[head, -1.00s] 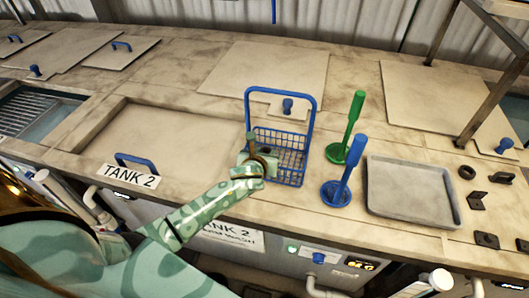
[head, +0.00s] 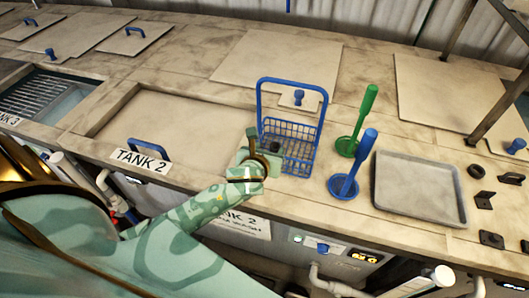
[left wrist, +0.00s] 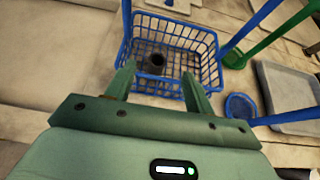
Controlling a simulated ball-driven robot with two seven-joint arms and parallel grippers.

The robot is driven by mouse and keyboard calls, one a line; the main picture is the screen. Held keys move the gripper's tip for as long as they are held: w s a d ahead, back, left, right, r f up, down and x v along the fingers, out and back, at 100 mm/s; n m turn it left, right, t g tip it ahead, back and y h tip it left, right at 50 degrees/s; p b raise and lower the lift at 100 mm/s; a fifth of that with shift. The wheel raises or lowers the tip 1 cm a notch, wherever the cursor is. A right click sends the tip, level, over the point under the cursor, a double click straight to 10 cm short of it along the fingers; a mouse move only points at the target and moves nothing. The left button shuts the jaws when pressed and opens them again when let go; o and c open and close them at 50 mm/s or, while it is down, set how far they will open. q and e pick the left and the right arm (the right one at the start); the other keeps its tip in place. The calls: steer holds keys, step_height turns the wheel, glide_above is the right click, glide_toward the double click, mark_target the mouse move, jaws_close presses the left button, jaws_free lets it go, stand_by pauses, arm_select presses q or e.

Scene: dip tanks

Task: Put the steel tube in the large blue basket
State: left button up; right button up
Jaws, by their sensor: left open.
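The large blue basket (head: 291,128) is a wire basket with a tall handle, standing on the bench right of tank 2. It also shows in the left wrist view (left wrist: 200,42). A short dark hollow tube, seemingly the steel tube (left wrist: 155,62), is inside the basket with its open end up. In the head view it is a small dark shape (head: 276,146). My left gripper (head: 259,150) is at the basket's near left side. Its fingers are spread (left wrist: 159,72), with the tube showing between and beyond the tips. My right gripper is not in view.
A green dipper (head: 358,120) and a blue dipper (head: 355,163) stand right of the basket. Beyond them are a grey tray (head: 418,190) and several small dark parts (head: 482,200). Tank 2's covered recess (head: 180,125) lies left. The basket's handle rises high.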

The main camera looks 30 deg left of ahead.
arm_select(q)
steer(key=shift+v, duration=1.95)
